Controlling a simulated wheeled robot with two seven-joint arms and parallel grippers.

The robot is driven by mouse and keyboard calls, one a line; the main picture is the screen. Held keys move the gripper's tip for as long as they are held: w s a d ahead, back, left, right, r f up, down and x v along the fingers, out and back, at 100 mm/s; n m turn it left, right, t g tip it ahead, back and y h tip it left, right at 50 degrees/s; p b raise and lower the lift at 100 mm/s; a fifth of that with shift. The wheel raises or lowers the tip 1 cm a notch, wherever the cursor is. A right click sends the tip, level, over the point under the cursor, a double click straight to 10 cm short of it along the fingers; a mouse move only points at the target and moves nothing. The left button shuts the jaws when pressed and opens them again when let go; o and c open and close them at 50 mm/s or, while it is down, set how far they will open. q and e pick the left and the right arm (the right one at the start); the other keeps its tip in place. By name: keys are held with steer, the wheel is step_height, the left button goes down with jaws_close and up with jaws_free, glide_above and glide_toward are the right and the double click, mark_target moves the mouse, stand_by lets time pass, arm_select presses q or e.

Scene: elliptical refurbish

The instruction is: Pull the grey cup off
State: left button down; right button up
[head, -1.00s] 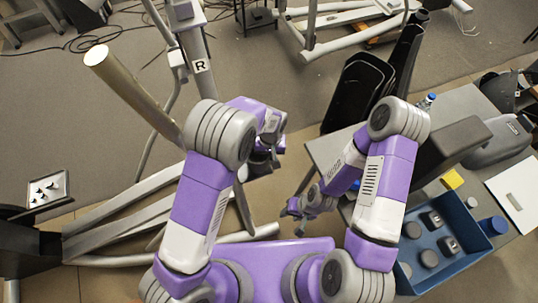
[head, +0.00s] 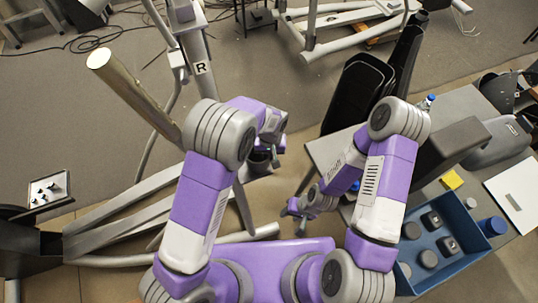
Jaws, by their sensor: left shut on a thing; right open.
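My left gripper (head: 273,156) is beyond its purple wrist, near the middle of the head view, beside the elliptical's frame. It is shut on a dark grey piece that looks like the grey cup (head: 259,168). The wrist partly hides this piece, and I cannot tell whether it still touches the frame. The elliptical's grey tubes (head: 130,205) run to the left and below. My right gripper (head: 292,208) is lower, left of the table, open and empty.
A blue bin (head: 482,252) with several dark grey round and square pieces stands on the grey table (head: 325,150) at right. A slanted metal tube (head: 135,92) rises at left.

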arm_select(q)
steer(key=shift+r+p, duration=2.3)
steer(key=shift+r, duration=1.35)
